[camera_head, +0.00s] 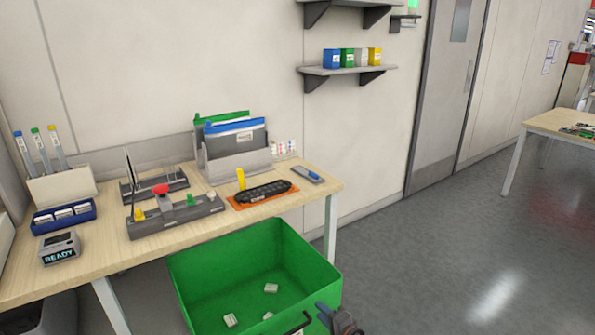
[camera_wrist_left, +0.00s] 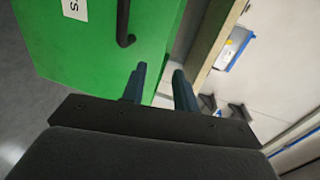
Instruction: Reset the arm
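My left gripper (camera_head: 328,311) shows at the bottom edge of the head view, by the near right corner of the green bin. In the left wrist view my left gripper (camera_wrist_left: 158,70) has its two blue-grey fingers apart with nothing between them. The green bin (camera_wrist_left: 90,50) fills the upper left there, with a black handle (camera_wrist_left: 126,25) just beyond the fingertips. My right gripper shows in neither view.
The green bin (camera_head: 318,262) stands on the floor before the wooden table (camera_head: 100,270), with several small pale blocks inside. The table holds a file rack, a grey fixture, a black part on an orange mat and a READY display (camera_head: 60,250). Floor to the right is clear.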

